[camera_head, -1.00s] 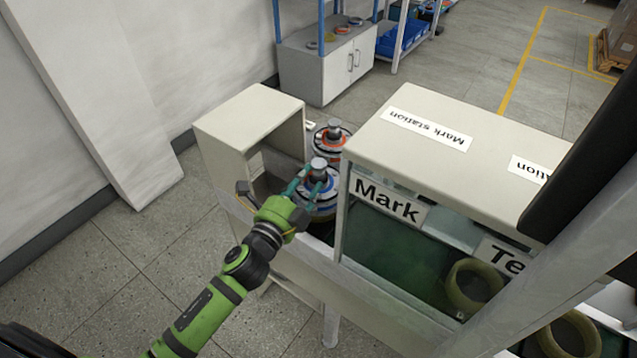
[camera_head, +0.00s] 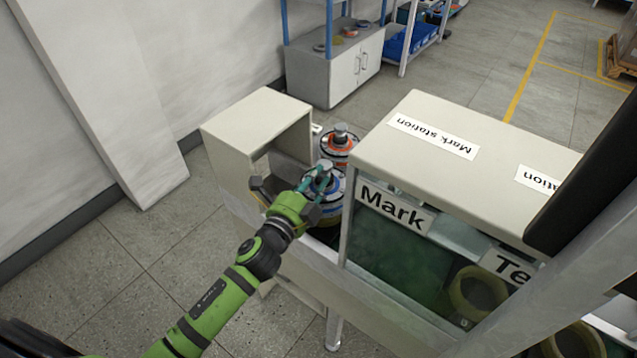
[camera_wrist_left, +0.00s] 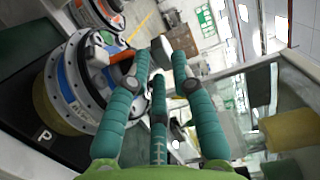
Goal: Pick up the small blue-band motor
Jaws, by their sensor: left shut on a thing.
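The small blue-band motor (camera_head: 331,190) stands upright in the gap between the beige cabinet and the Mark station. It has a grey top shaft and a blue ring. My left gripper (camera_head: 321,178) reaches over it from the front, with its teal fingers shut on the motor's top. In the left wrist view, the motor's flange and blue band (camera_wrist_left: 70,80) fill the left side, close beside the fingers (camera_wrist_left: 163,55). The fingers hide part of the hold. My right gripper is not in view.
An orange-band motor (camera_head: 338,143) stands just behind the blue one. The beige cabinet (camera_head: 255,120) is close on the left, and the Mark station (camera_head: 465,150) is close on the right. Open floor (camera_head: 150,270) lies to the front left.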

